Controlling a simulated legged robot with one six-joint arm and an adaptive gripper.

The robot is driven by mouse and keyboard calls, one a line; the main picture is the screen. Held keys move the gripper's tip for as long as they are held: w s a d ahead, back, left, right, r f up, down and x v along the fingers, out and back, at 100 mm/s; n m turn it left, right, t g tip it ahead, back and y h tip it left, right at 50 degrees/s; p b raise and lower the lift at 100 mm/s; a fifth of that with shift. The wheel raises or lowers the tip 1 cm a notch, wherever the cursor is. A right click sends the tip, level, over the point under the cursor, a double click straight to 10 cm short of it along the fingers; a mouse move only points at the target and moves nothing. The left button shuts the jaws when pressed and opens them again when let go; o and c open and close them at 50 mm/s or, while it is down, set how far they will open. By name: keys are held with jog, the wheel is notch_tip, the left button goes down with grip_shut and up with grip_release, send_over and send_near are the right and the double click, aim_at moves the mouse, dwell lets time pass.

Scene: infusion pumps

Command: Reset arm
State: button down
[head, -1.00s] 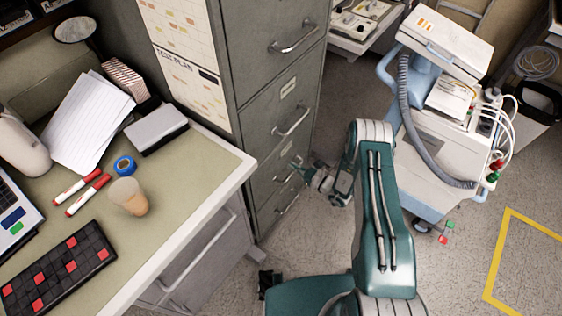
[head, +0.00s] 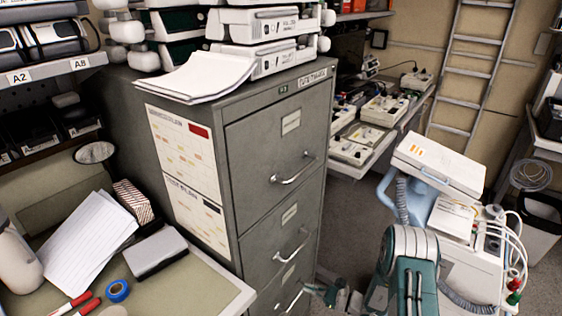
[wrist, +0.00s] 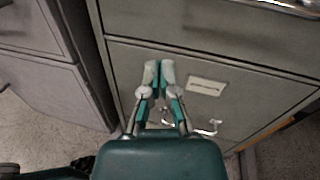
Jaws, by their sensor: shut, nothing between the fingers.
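My gripper (wrist: 158,70) shows in the wrist view with its two fingertips together, shut and empty. It points at the drawer fronts of the grey filing cabinet (wrist: 245,60). A drawer handle (wrist: 205,128) and a pale label lie just right of the fingers there; I cannot tell the exact gap to the drawer front. In the head view my gripper (head: 312,289) is small at the bottom, beside the lower drawers of the filing cabinet (head: 262,160). My green arm rises at the bottom right of that view, and its lower part is out of frame.
A desk (head: 185,290) with papers and markers stands at the left. White pumps (head: 265,25) are stacked on the cabinet. A white medical cart (head: 455,235) stands close behind my arm at the right. A bench (head: 350,150) with devices and a ladder (head: 475,65) are farther back.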

jog(key=s+a+r+n+g+h, duration=0.1)
jog(key=s+r+n+g, duration=0.25)
jog(key=r, duration=0.45)
jog(key=s+a+r+n+g+h, duration=0.1)
jog(key=s+r+n+g+h, duration=0.1)
jog(key=r+n, duration=0.4)
jog(key=s+a+r+n+g+h, duration=0.1)
jog(key=s+a+r+n+g, duration=0.15)
jog(key=r, duration=0.65)
jog(key=s+d+r+n+t+h, duration=0.3)
jog(key=s+d+r+n+h, duration=0.1)
jog(key=s, duration=0.5)
jog(key=s+d+r+n+t+h, duration=0.3)
jog(key=s+d+r+n+h, duration=0.2)
jog(key=s+r+h, duration=0.3)
notch_tip(320, 180, up, 3)
jog(key=shift+s+d+f, duration=0.1)
jog(key=shift+s+d, duration=0.6)
jog(key=shift+s, duration=0.45)
jog(key=shift+a+n, duration=0.1)
jog(key=shift+n, duration=0.2)
